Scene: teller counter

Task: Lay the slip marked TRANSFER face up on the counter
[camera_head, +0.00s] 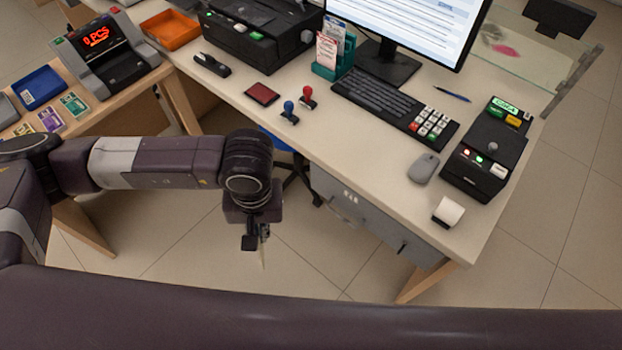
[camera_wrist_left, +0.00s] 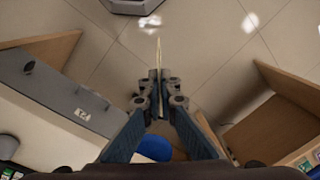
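My left gripper (camera_head: 257,241) hangs over the floor in front of the counter (camera_head: 372,150), beyond its near edge. It is shut on a thin pale slip (camera_head: 263,260), seen almost edge-on and pointing down. In the left wrist view the gripper (camera_wrist_left: 159,98) has its fingertips together, and the slip (camera_wrist_left: 159,55) sticks out between them. The slip's face and marking cannot be read. A teal slip holder (camera_head: 326,71) with pink and white slips stands on the counter beside the monitor. My right gripper is not in view.
A red ink pad (camera_head: 262,94), a blue stamp (camera_head: 289,111) and a red stamp (camera_head: 307,97) stand left of the keyboard (camera_head: 376,99). A mouse (camera_head: 423,168) and a card terminal (camera_head: 486,155) are at right. The counter's front middle is clear.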

